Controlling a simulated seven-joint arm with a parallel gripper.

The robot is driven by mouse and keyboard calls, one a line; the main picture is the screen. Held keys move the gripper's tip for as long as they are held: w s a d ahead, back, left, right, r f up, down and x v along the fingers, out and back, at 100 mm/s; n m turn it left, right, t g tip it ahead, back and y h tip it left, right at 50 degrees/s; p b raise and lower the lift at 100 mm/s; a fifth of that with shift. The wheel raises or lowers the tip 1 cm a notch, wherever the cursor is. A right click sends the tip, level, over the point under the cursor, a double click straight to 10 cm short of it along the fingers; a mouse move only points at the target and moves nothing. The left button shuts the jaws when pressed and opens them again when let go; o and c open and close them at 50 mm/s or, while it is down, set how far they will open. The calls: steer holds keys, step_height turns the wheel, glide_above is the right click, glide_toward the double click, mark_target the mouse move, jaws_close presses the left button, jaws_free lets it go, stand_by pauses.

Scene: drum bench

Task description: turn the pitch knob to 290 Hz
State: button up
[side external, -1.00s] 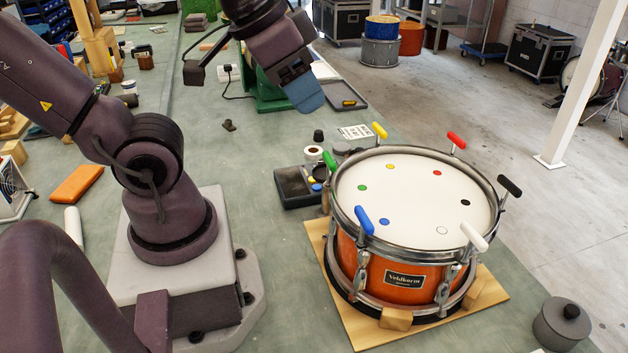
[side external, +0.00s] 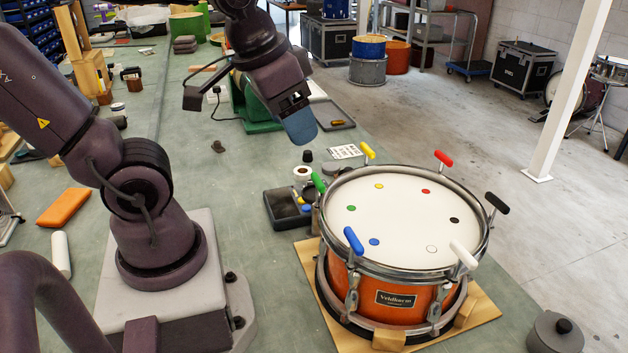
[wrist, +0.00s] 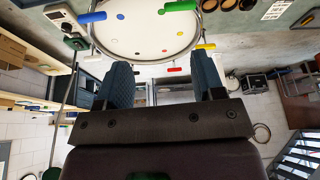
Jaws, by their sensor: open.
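My gripper (side external: 300,128) hangs in the air behind the drum, above the bench, with blue finger pads and nothing between them. In the wrist view its two fingers (wrist: 162,70) stand wide apart below the drum. The orange drum (side external: 385,290) has a white head (side external: 400,215) and coloured handles around its rim. No pitch knob can be picked out for certain. A small grey box (wrist: 58,12) with a pale face and a dark round part (wrist: 66,27) is at the upper left of the wrist view; I cannot read any number on it.
The drum stands on a wooden board (side external: 480,312). Handles stick up around it, including a blue one (side external: 353,240) and a white one (side external: 463,255). A dark tray (side external: 275,210) lies left of it; a lidded grey pot (side external: 553,335) stands at front right.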

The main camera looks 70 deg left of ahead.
steer(key=w+a+f+n+g, duration=0.2)
steer(key=w+a+f+n, duration=0.2)
steer(key=a+f+n, duration=0.4)
steer(key=w+a+f+n+g, duration=0.1)
steer(key=w+a+f+n, duration=0.4)
steer(key=a, duration=0.4)
steer(key=w+a+f+n+g, duration=0.2)
steer(key=w+a+f+n, duration=0.2)
steer(key=a+n, duration=0.45)
steer(key=shift+m+h, duration=0.3)
steer(key=shift+m, duration=0.15)
steer(key=f, duration=0.8)
steer(key=s+f, duration=0.1)
steer(key=f, duration=0.3)
steer(key=shift+a+f, duration=0.15)
steer(key=shift+a, duration=0.1)
steer(key=shift+c, duration=0.3)
steer(key=c, duration=0.9)
steer(key=shift+o, duration=0.2)
